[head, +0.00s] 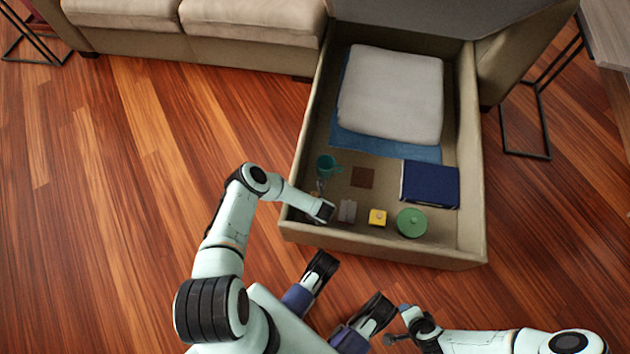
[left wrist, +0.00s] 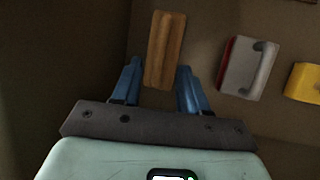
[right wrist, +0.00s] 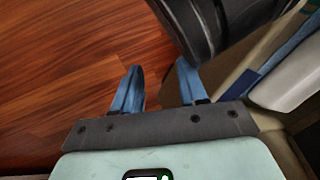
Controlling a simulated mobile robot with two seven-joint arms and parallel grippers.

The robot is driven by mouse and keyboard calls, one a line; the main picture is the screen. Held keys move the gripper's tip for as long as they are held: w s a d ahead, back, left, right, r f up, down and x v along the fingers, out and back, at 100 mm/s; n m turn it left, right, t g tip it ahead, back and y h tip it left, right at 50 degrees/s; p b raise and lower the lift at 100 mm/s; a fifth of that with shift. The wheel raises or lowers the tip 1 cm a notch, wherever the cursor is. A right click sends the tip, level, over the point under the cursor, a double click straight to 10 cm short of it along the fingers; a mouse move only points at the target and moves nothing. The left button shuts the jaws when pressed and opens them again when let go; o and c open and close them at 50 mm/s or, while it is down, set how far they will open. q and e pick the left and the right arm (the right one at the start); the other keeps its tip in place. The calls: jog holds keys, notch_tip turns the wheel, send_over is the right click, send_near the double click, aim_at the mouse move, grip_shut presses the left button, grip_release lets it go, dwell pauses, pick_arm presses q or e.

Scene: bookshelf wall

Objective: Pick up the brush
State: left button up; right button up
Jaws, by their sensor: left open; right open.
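A wooden, bar-shaped thing (left wrist: 165,50), which looks like the back of the brush, lies on the drawer floor in the left wrist view. My left gripper (left wrist: 160,72) is open, with one finger to each side of its near end. Whether the fingers are down at its height I cannot tell. In the head view, my left gripper (head: 323,212) is inside the drawer's near left corner and hides the wooden thing. My right gripper (head: 397,324) is open and empty outside the drawer, low in the picture.
The open drawer (head: 390,250) has walls all round. Right of the wooden thing are a grey block with a handle (left wrist: 248,68), a yellow block (head: 377,217) and a green round container (head: 411,222). A teal cup (head: 326,166), blue box (head: 431,184) and grey cushion (head: 392,95) lie farther back.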

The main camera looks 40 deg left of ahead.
pick_arm(q)
jog(key=b+x, duration=0.2)
jog(key=x, duration=0.3)
jog(key=shift+b, duration=0.35)
jog(key=shift+r, duration=0.1)
grip_shut()
pick_arm(e)
jog(key=s+f+g, duration=0.2)
jog(key=s+f, duration=0.2)
jog(key=s, duration=0.1)
jog(key=shift+s+d+f, duration=0.35)
jog(key=shift+s+d, duration=0.05)
